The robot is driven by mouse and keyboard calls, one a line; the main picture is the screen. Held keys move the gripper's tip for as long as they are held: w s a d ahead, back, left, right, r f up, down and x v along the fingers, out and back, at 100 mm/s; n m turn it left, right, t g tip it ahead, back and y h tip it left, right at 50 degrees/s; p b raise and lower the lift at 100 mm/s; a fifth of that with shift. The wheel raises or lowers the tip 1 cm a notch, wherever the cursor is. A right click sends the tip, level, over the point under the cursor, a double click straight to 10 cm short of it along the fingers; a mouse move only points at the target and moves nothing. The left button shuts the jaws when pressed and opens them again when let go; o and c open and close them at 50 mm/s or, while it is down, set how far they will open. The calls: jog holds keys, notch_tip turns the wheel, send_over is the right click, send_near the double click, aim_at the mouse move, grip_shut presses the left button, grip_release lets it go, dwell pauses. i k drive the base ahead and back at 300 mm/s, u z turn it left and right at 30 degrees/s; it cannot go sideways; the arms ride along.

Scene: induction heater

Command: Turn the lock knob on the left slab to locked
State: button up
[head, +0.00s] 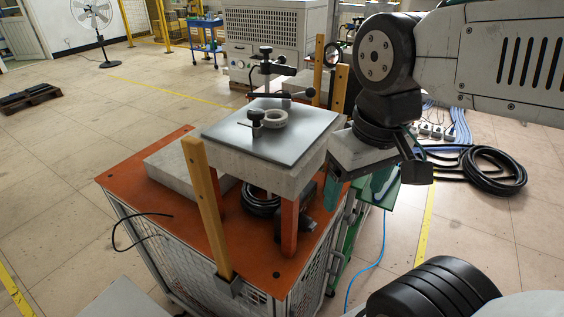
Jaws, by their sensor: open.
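A grey slab (222,133) with a dark metal top stands on orange legs above an orange-topped cart. A small black knob (256,117) with a thin crossbar sits on it, beside a pale ring (274,118). Behind it a black clamp with a long lever (282,95) rises. A second, lower slab (165,163) lies to the left on the cart top. I cannot tell which knob is the lock knob, or its setting. My gripper (372,188) is open and empty, to the right of the raised slab, with its teal fingers pointing down. It is apart from the knob.
A wooden post (207,210) stands at the cart's front and two more (340,90) behind the slab. The orange cart top (130,178) holds a black cable coil (260,201). Cables and a hose coil (493,170) lie right. The floor at left is mostly clear.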

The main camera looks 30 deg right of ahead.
aim_at(256, 115)
jog(key=u, duration=1.25)
jog(key=k, duration=1.05)
jog(key=z, duration=1.25)
